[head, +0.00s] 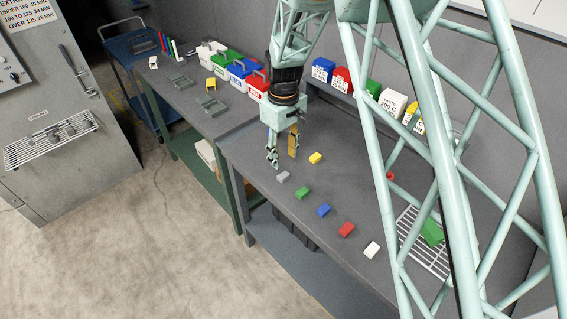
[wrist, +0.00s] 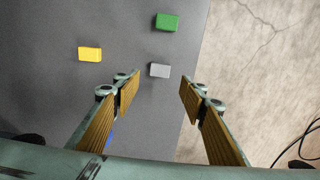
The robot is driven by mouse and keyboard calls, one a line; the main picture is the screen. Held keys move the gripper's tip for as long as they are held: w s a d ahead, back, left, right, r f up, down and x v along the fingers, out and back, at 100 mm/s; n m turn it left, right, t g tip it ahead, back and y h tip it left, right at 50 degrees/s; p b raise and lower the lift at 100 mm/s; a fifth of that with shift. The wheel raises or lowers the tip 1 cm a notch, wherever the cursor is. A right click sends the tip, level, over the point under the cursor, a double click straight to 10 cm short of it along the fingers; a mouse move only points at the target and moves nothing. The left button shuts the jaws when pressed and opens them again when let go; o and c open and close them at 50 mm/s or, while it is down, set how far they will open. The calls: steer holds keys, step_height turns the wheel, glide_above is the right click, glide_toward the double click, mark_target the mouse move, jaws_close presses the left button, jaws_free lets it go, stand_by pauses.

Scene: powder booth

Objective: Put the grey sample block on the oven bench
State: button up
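The grey sample block (head: 283,177) lies near the front edge of the dark bench (head: 268,197) that my arm reaches over. My gripper (head: 283,160) is open and empty, pointing down above the bench by the block. In the wrist view the grey block (wrist: 160,70) shows ahead of the gap between the two open fingertips (wrist: 160,88), apart from both. No bench is labelled as the oven bench. A green-legged bench (head: 192,104) adjoins on the left, nearer a grey cabinet with controls (head: 45,100).
Green (head: 303,193), blue (head: 323,210), red (head: 346,230) and white (head: 372,250) blocks line the front edge; a yellow block (head: 316,158) lies behind. A wire rack (head: 412,232) holds a larger green block (head: 432,232). Coloured tubs stand along the wall.

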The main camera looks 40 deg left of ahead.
steer(key=shift+r, duration=1.5)
